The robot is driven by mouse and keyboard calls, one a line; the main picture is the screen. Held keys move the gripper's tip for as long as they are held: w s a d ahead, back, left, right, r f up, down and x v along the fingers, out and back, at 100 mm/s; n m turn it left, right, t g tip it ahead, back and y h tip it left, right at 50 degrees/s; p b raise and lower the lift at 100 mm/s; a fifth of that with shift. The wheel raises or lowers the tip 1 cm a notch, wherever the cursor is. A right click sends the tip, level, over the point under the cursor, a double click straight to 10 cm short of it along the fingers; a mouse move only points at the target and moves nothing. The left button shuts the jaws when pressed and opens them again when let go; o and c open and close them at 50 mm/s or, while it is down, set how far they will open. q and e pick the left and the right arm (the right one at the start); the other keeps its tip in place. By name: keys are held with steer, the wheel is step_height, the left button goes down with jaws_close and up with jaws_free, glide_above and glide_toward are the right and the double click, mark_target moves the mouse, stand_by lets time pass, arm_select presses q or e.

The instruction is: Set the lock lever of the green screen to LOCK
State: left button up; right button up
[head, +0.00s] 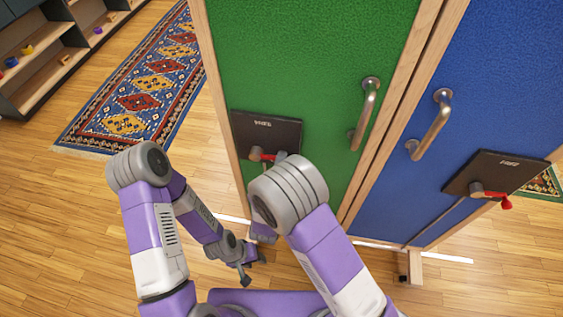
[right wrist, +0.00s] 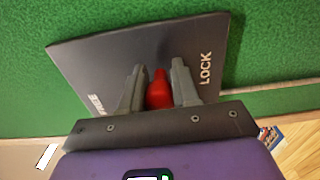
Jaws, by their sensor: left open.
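The green screen (head: 300,60) stands ahead, with a dark lock plate (head: 280,130) low on its left side. Its red lock lever (head: 256,154) is partly hidden in the head view by my right arm. In the right wrist view the red lever (right wrist: 158,92) sits between the two fingers of my right gripper (right wrist: 157,75), at the plate's near side. LOCK is printed to the right of the fingers and another, partly covered word to the left. Whether the fingers press on the lever is unclear. My left gripper (head: 254,270) is open and empty, low before the screen.
A blue screen (head: 495,70) stands to the right with its own plate and red lever (head: 505,202). Metal handles (head: 368,110) stick out from both screens. A patterned rug (head: 140,100) and a shelf (head: 45,80) lie left.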

steer(key=o, duration=0.4)
steer(key=shift+d, duration=0.1)
steer(key=shift+s, duration=0.3)
steer(key=s+a+p, duration=0.1)
steer(key=s, duration=0.6)
steer(key=shift+a, duration=0.25)
steer(key=shift+w, duration=0.1)
